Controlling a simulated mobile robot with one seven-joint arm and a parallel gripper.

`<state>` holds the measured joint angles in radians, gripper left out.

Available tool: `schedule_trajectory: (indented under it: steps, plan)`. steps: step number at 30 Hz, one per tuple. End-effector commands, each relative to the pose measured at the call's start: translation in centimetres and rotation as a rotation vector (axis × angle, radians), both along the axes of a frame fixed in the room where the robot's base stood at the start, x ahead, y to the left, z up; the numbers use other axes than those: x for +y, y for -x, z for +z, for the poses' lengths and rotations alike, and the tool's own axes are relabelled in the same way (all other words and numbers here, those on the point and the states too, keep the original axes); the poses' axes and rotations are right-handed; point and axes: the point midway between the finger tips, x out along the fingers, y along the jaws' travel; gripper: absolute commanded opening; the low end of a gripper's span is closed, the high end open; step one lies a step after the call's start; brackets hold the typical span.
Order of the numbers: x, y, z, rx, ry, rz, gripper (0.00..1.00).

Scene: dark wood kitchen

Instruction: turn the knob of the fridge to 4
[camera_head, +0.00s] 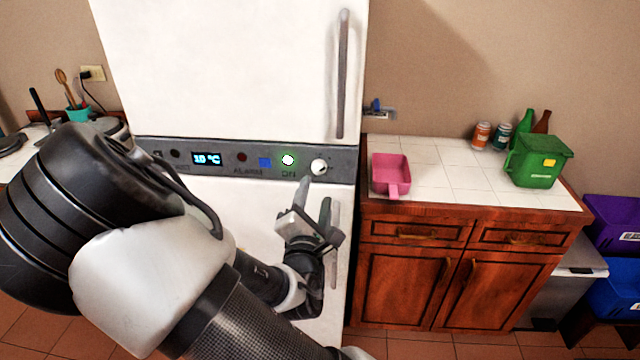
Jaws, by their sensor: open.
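The white fridge (230,65) stands in the middle, with a grey control panel (220,147) across it. A small display (207,159) on the panel reads about "10 °C". The round white knob (319,167) is at the panel's right end; its setting is too small to read. A lit green-white button (288,160) marked "ON" sits to its left. My gripper (315,190) is open and empty, pointing up just below the knob. Its fingertips look close to the knob, but I cannot tell whether they touch it. My arm hides part of the fridge's lower front.
A vertical handle (343,75) is on the fridge's upper door. To the right, a tiled counter (450,160) holds a pink scoop (390,174), cans (482,135), bottles (522,125) and a small green bin (538,160). A wooden cabinet (410,285) stands beside the fridge.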

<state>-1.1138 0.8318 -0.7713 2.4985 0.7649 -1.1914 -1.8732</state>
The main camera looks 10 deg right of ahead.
Motion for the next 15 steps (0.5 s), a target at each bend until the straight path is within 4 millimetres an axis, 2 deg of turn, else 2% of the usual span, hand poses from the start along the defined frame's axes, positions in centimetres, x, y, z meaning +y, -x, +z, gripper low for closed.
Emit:
schedule_trajectory:
  steps: [1, 6, 12, 15]
  plan:
    - [-0.6, -1.2, 0.3, -0.002, 0.001, -0.004, 0.47]
    - [-1.6, -4.6, 0.3, -0.001, -0.001, -0.003, 0.47]
    - [-2.5, -7.5, 0.3, 0.000, 0.000, -0.002, 0.47]
    - [-2.7, -8.3, 0.2, 0.000, 0.000, 0.000, 0.47]
